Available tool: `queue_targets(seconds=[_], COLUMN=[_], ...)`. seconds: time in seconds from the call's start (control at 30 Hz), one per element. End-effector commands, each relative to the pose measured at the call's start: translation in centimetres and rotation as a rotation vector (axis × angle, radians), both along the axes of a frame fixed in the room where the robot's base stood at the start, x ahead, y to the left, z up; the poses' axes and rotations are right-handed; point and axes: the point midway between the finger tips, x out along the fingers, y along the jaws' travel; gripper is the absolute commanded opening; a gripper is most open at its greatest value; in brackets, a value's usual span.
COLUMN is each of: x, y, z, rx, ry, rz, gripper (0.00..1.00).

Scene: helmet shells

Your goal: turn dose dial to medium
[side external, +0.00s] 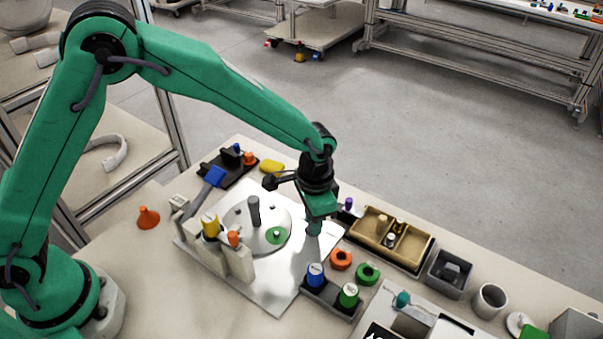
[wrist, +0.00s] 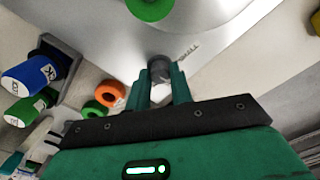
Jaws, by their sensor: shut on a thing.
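A small dark grey knob, which appears to be the dose dial (wrist: 158,62), stands on a shiny metal plate (side external: 270,290) beside the printed word SMALL. In the wrist view my gripper (wrist: 160,77) is shut on this knob, one green finger on each side. In the side view my gripper (side external: 314,232) points down at the plate's right part and hides the knob. I cannot tell which way the knob points. Only the word SMALL is readable.
A round disc (side external: 245,218) with a grey post (side external: 254,210) and a green spot (side external: 276,235) lies left of my gripper. Blue (side external: 316,275) and green (side external: 349,294) capped bottles and orange (side external: 341,259) and green (side external: 367,274) rings stand in front. A brass tray (side external: 423,262) is at right.

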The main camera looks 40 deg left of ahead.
Motion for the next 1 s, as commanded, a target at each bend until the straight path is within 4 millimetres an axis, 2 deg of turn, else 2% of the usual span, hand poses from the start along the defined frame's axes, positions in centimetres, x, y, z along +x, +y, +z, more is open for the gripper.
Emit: queue_targets(seconds=[0.3,0.8,0.83,0.93,1.0], x=[0.13,0.16,0.16,0.13,0.1], y=[-0.06,-0.09,-0.09,-0.08,-0.06], z=[0.2,0.23,0.24,0.2,0.16], rx=[-0.002,-0.003,-0.003,-0.003,-0.002], ry=[-0.005,-0.005,-0.005,-0.005,-0.004], rz=[-0.146,-0.17,-0.17,-0.169,-0.169], gripper=[0.0,0.0,0.26,0.44,0.44])
